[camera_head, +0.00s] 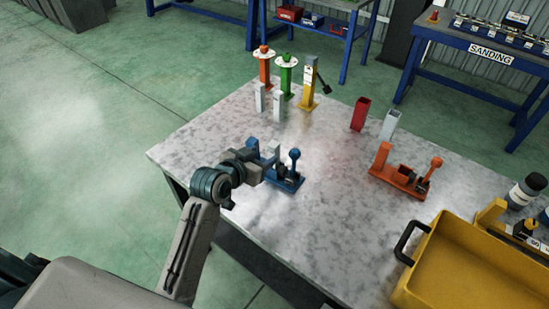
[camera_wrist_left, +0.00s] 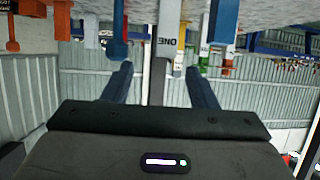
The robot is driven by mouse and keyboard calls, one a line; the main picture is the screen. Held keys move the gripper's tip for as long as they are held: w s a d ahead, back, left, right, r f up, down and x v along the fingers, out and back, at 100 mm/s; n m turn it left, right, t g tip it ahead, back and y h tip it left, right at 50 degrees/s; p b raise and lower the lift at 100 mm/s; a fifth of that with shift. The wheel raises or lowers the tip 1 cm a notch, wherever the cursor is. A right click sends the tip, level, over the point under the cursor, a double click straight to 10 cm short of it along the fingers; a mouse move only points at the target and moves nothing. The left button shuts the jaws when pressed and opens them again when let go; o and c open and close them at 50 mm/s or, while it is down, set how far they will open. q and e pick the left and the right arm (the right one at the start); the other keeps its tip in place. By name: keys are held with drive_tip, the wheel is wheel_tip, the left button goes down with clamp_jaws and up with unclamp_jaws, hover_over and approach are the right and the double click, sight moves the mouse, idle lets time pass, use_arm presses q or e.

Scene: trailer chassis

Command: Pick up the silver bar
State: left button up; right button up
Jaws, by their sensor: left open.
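In the head view, my left gripper (camera_head: 264,159) reaches in from the left, beside the blue fixture (camera_head: 288,181) on the table. A short silver bar (camera_head: 274,147) stands upright at its fingers. In the left wrist view, which appears upside down, the two blue fingers of my open left gripper (camera_wrist_left: 160,84) are apart, and the silver bar (camera_wrist_left: 158,82) shows between them. I cannot tell whether either finger touches it. Two other pale upright bars (camera_head: 260,97) (camera_head: 278,105) stand farther back. My right gripper is not in view.
Orange, green and yellow posts (camera_head: 287,77) stand at the back. A red holder (camera_head: 359,114) and a grey one (camera_head: 389,124) are right of centre, near an orange fixture (camera_head: 404,178). A yellow bin (camera_head: 460,265) is at the right. The table's front middle is clear.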

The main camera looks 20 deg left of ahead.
sight(277, 144)
use_arm(q)
drive_tip(key=x, duration=0.1)
drive_tip(key=p+x, duration=0.1)
drive_tip(key=x, duration=0.2)
drive_tip(key=shift+w+r, duration=0.2)
drive_tip(key=shift+w, duration=0.1)
drive_tip(key=shift+w+d+f+p, duration=0.1)
drive_tip(key=shift+w+f+p, duration=0.2)
drive_tip(key=shift+w, duration=0.25)
drive_tip(key=shift+w+f+p, duration=0.1)
drive_tip(key=shift+w+p, duration=0.5)
drive_tip(key=p+x, duration=0.1)
drive_tip(key=x, duration=0.2)
drive_tip(key=shift+w+f, duration=0.1)
drive_tip(key=shift+f, duration=0.05)
drive_tip(key=shift+w+f, duration=0.3)
drive_tip(key=shift+s, duration=0.1)
drive_tip(key=c, duration=1)
clamp_jaws()
